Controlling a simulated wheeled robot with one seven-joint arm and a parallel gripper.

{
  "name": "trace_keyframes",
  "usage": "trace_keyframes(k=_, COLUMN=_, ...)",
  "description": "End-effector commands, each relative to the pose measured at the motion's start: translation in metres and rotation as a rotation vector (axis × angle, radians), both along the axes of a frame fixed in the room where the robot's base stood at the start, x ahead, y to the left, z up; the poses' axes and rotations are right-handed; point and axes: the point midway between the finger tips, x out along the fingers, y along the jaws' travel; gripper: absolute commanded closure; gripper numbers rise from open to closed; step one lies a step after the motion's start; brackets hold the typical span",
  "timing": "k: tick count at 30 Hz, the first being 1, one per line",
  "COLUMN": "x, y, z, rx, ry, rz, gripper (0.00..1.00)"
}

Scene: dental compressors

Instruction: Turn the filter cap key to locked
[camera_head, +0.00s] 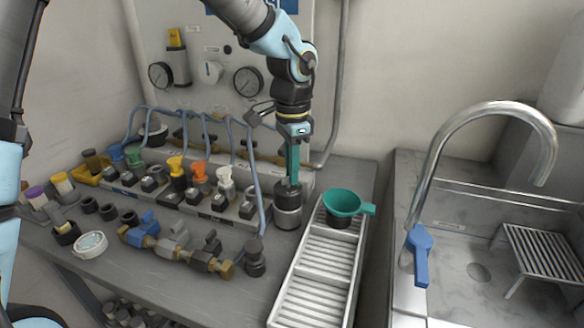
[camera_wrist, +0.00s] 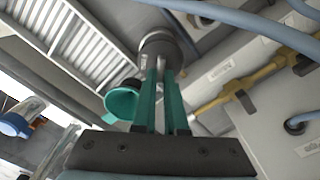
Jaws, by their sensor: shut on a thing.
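The filter (camera_head: 288,212) is a dark and metallic cylinder standing upright on the bench, left of the slatted tray. My gripper (camera_head: 293,182) points straight down onto its top, with its teal fingers close together. In the wrist view the filter's round cap (camera_wrist: 163,42) shows just beyond the tips of my gripper (camera_wrist: 165,75). A small pale metal key (camera_wrist: 160,64) stands up from the cap between the fingertips, and my gripper is shut on it. The fingers hide much of the key. I cannot read its angle or any lock marking.
A teal funnel (camera_head: 343,202) stands on the slatted white tray (camera_head: 273,318) close to the right of the filter. A rack (camera_head: 233,212) with coloured fittings and blue hoses is at the left. A sink with a curved faucet (camera_head: 432,190) is at the right. Gauges (camera_head: 248,82) hang behind.

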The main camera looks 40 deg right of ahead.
Motion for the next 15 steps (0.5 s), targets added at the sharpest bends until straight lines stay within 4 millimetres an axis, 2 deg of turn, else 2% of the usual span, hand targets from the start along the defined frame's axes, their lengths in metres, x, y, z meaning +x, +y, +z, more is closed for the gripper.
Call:
trace_keyframes(k=8, x=-0.0001, y=-0.0002, z=0.0001, rx=-0.001, ry=0.0, rz=-0.022, gripper=1.0)
trace_keyframes(k=9, x=-0.0002, y=-0.0003, z=0.0001, rx=-0.001, ry=0.0, rz=-0.022, gripper=0.85)
trace_keyframes(k=15, x=-0.0002, y=-0.0003, z=0.0001, rx=-0.001, ry=0.0, rz=-0.021, gripper=0.63)
